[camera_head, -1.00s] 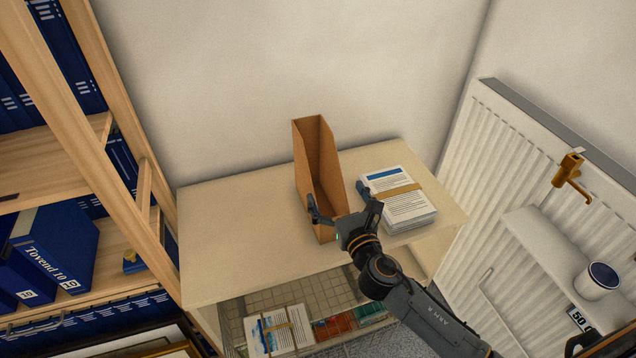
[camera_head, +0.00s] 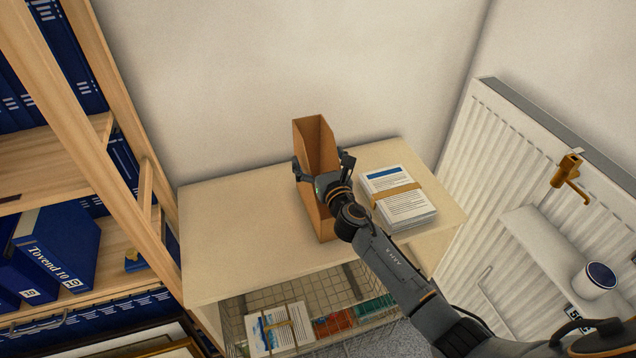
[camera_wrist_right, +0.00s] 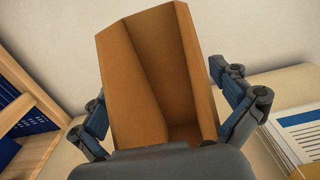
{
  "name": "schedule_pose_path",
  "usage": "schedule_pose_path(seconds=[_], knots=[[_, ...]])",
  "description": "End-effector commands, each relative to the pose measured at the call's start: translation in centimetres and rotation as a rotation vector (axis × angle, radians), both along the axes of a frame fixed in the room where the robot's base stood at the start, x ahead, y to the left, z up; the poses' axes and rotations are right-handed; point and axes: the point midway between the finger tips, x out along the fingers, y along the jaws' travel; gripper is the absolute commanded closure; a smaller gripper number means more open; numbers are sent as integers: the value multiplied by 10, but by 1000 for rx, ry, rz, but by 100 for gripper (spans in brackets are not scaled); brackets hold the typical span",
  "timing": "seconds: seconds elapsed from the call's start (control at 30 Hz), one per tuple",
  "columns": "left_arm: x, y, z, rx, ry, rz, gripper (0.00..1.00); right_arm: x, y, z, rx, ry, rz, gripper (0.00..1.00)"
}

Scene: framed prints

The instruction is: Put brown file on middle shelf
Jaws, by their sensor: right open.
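The brown file (camera_head: 316,146), an open-topped cardboard holder, stands upright on the pale wooden table (camera_head: 235,225). My right gripper (camera_head: 323,168) is open, with one finger on each side of the file. In the right wrist view the file (camera_wrist_right: 150,75) fills the middle, between the two fingers of the gripper (camera_wrist_right: 165,105); a gap shows at the right finger, and contact on the left is unclear. The shelf unit (camera_head: 110,190) stands at the left, with a middle board (camera_head: 45,165) between blue binders above and below. My left gripper is out of view.
A strapped stack of papers (camera_head: 400,198) lies right of the file. A wire basket (camera_head: 340,300) with another paper bundle (camera_head: 282,330) sits under the tabletop. A radiator (camera_head: 500,160) and a ledge with a mug (camera_head: 598,280) are at the right. The tabletop's left part is clear.

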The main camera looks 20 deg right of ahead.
Motion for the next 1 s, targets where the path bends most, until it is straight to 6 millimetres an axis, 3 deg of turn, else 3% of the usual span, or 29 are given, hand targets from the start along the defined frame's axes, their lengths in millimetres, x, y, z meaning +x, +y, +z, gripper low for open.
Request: schedule_pose_path(seconds=[0.17,0.2,0.6,1.0], knots=[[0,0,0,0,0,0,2,0,0,0,0,0,0,0],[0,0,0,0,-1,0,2,0,0,0,0,0,0,4],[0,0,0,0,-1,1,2,0,0,-1,0,3,-1,85],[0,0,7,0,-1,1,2,0,-1,9,-1,2,-1,85]])
